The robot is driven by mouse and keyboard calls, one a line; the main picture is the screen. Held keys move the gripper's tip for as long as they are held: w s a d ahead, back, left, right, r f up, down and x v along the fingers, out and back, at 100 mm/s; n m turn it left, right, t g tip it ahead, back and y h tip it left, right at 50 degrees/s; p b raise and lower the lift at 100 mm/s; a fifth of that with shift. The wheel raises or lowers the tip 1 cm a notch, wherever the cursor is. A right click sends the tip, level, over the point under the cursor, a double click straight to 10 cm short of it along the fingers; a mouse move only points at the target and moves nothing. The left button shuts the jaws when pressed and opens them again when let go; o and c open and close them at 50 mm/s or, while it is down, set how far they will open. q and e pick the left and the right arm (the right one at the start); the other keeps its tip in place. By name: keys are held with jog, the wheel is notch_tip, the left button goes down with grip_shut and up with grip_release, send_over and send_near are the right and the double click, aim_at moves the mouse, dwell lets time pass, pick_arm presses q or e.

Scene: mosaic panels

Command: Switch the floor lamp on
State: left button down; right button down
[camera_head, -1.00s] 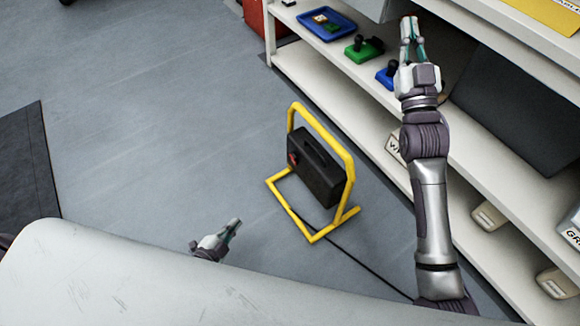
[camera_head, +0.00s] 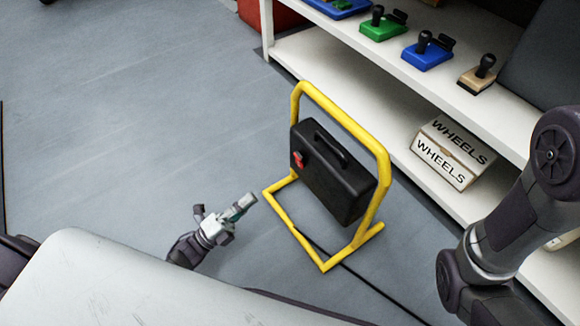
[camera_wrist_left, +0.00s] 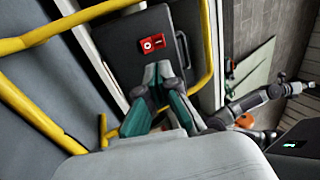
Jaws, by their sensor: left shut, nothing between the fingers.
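The floor lamp is a black box (camera_head: 335,178) in a yellow tube frame (camera_head: 384,175), standing upright on the floor. A red switch (camera_head: 298,160) is on the box's left end. The left wrist view shows the switch (camera_wrist_left: 151,43) face on, just beyond the fingertips. My left gripper (camera_head: 248,202) is shut and empty, left of the frame and lower in the picture than the switch. Its fingers (camera_wrist_left: 158,72) point toward the box in the wrist view and appear apart from the switch. My right arm comes in at the right; its gripper is outside the head view.
A white shelf unit (camera_head: 330,75) stands behind and right of the lamp, holding stampers and a box marked WHEELS (camera_head: 450,152). A dark cable (camera_head: 385,292) runs from the lamp along the floor. The grey floor on the left is clear.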

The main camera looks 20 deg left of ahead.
pick_arm(q)
jog(key=shift+w+r, duration=0.1)
jog(key=b+x, duration=0.4)
jog(key=x, duration=1)
jog(key=shift+b, duration=0.35)
